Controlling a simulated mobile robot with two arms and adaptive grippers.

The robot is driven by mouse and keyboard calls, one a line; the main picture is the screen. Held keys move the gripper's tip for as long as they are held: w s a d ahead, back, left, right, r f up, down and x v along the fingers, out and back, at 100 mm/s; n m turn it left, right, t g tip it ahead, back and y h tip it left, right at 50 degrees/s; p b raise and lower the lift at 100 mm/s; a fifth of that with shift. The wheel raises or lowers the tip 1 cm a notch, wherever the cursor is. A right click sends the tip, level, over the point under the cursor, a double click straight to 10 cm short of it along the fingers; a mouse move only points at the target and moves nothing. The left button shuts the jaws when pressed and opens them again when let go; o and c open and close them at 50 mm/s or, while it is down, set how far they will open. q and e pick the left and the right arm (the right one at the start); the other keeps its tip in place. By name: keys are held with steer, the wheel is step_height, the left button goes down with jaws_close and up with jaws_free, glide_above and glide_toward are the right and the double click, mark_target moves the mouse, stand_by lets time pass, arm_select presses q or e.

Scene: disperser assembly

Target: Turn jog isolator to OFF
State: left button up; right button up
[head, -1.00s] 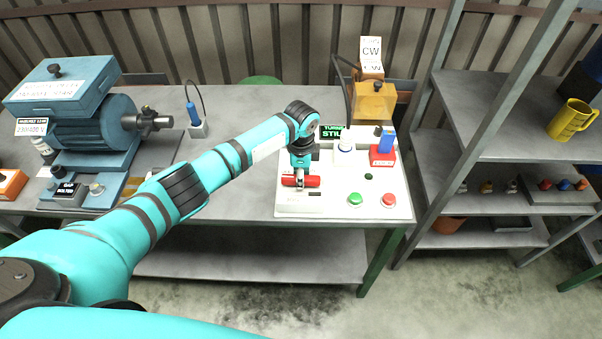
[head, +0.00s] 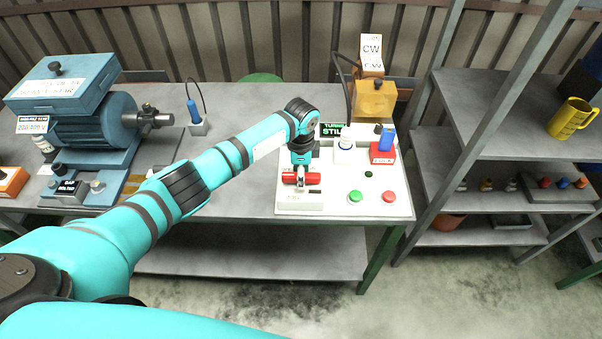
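The jog isolator appears to be the red handle (head: 313,178) at the left front of the pale control panel (head: 350,207). My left gripper (head: 300,182) points down at this red handle, over its middle, with a red part showing on each side. The fingers look to be at or around the handle, but they are too small to tell whether they grip it. The handle lies roughly left to right. A label below it is too small to read. My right gripper is not in view.
The panel also bears a green button (head: 355,197), a red button (head: 390,196), a dark display (head: 332,130) and a blue-and-red block (head: 384,152). A blue motor (head: 90,120) stands at the left. A shelf rack (head: 480,140) stands close at the right.

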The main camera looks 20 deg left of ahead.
arm_select(q)
step_height(320, 180, up, 12)
stand_by(0.6)
